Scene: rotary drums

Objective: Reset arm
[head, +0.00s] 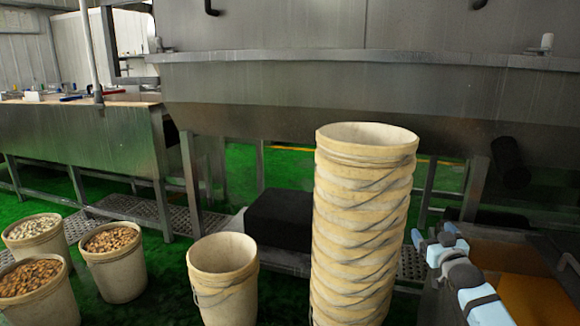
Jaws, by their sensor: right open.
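My right gripper (434,234), light blue and grey, shows at the lower right of the head view, with its arm coming in from the bottom edge. Its fingers are apart and I see nothing between them. It is just right of a tall stack of cream buckets (362,220); whether it touches the stack I cannot tell. My left gripper is out of view.
An empty bucket (222,270) stands left of the stack. Filled buckets (115,262) stand at the lower left. A metal trough (85,138) and a large steel drum housing (330,95) span the back. An orange-brown bin (535,298) sits at the lower right.

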